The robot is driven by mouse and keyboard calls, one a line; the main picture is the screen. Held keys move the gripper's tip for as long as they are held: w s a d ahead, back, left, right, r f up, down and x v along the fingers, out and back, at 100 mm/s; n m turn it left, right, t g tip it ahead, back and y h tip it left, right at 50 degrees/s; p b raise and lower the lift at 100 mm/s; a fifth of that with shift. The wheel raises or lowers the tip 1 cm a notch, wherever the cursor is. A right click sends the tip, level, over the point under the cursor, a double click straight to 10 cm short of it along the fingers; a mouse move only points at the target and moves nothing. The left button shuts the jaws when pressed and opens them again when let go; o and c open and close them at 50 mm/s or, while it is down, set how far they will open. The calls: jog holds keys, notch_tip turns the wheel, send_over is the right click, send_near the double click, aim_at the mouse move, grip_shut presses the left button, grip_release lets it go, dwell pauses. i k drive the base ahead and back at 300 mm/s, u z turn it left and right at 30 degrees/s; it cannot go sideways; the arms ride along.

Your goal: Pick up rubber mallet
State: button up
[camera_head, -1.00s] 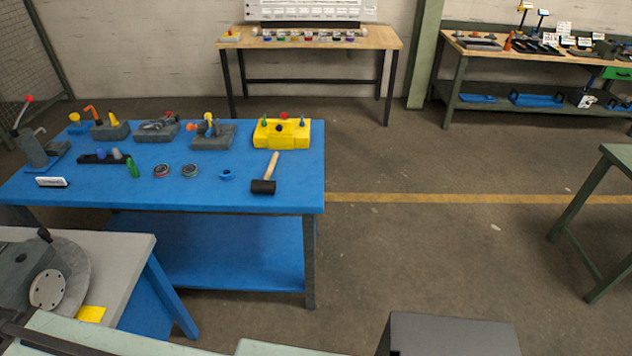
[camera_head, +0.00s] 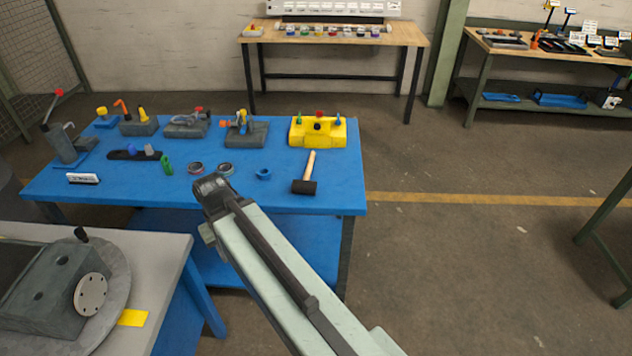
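The rubber mallet (camera_head: 305,186) has a black head and a light wooden handle. It lies on the blue table (camera_head: 335,200) near its front right corner, with the handle pointing away from me. My arm reaches up from the bottom of the picture, and its end, where my gripper (camera_head: 210,187) would be, is in front of the blue table's front edge, left of the mallet and apart from it. The fingers cannot be made out. Nothing hides the mallet.
A yellow block fixture (camera_head: 317,132) stands behind the mallet. A blue ring (camera_head: 263,174) and tape rolls lie to its left. Several grey fixtures line the table's back. A grey table (camera_head: 170,262) with a machine vise (camera_head: 50,290) is at lower left. The floor at right is open.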

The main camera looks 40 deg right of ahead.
aim_at(305, 186)
jog(key=z, duration=0.1)
jog(key=i, duration=1)
jog(key=u, duration=0.1)
